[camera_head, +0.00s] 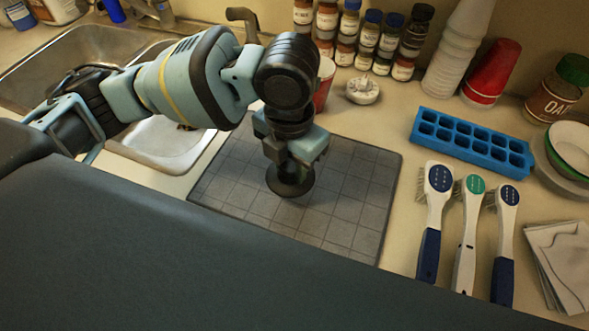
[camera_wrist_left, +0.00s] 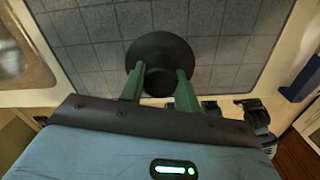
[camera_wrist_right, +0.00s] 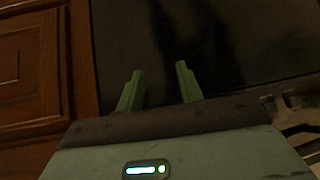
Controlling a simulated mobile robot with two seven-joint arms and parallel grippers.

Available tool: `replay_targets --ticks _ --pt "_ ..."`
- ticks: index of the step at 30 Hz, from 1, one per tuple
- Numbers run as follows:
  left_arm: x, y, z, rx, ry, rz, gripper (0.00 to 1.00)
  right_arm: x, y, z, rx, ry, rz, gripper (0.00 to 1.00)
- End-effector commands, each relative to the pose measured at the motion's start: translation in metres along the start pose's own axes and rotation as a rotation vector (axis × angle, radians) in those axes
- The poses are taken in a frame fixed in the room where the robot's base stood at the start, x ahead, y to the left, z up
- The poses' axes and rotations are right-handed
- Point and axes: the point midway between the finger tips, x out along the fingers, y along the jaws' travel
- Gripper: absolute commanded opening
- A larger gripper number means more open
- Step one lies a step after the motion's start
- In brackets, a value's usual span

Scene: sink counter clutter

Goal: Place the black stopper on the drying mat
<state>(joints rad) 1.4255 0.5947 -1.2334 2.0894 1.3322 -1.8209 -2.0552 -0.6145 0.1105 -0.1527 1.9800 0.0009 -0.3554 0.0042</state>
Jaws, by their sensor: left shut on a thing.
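The black stopper (camera_head: 291,181) is a dark round disc under my left gripper (camera_head: 290,163). My left gripper is shut on the stopper's knob, and the disc shows beyond the fingers in the left wrist view (camera_wrist_left: 161,50). The stopper is over the middle of the grey gridded drying mat (camera_head: 345,190); I cannot tell whether it touches the mat. The mat also fills the far part of the left wrist view (camera_wrist_left: 85,45). My right gripper (camera_wrist_right: 160,85) shows only in the right wrist view, fingers apart and empty, by a dark surface.
Right of the mat are several scrub brushes (camera_head: 467,240), a blue ice tray (camera_head: 471,141) and folded cloths (camera_head: 560,262). Spice jars (camera_head: 368,40), a small white dish (camera_head: 362,90) and red cups (camera_head: 490,72) stand behind. The steel sink (camera_head: 85,45) is at left.

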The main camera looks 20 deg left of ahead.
Motion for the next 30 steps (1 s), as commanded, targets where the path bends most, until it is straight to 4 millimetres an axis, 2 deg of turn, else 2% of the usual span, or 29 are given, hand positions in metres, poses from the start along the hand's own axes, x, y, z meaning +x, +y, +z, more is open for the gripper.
replay_targets --ticks 5,8,12,15,27,28,30 --pt "0.0 -0.001 0.003 0.0 -0.001 0.0 0.02 0.0 0.002 0.001 -0.008 -0.002 0.0 0.36" --pt "0.001 -0.003 0.01 0.0 0.0 0.0 0.02 0.0 0.003 0.002 -0.011 -0.003 0.0 0.36" --pt "0.024 -0.002 0.008 0.0 0.003 0.001 0.02 0.0 0.003 0.002 -0.013 -0.005 0.0 0.36" --pt "0.034 -0.002 0.008 0.0 -0.001 0.001 0.02 0.0 0.003 0.002 -0.013 -0.005 0.0 0.36" --pt "0.039 -0.002 0.008 0.0 -0.001 0.001 0.02 0.001 0.002 0.002 -0.006 -0.005 0.0 0.36" --pt "0.04 -0.002 0.008 0.0 -0.001 0.001 0.33 0.001 0.001 0.002 -0.004 -0.004 0.0 0.36" --pt "0.039 -0.002 0.008 0.0 -0.002 0.001 0.42 0.001 0.001 0.002 -0.001 -0.004 0.001 0.36"
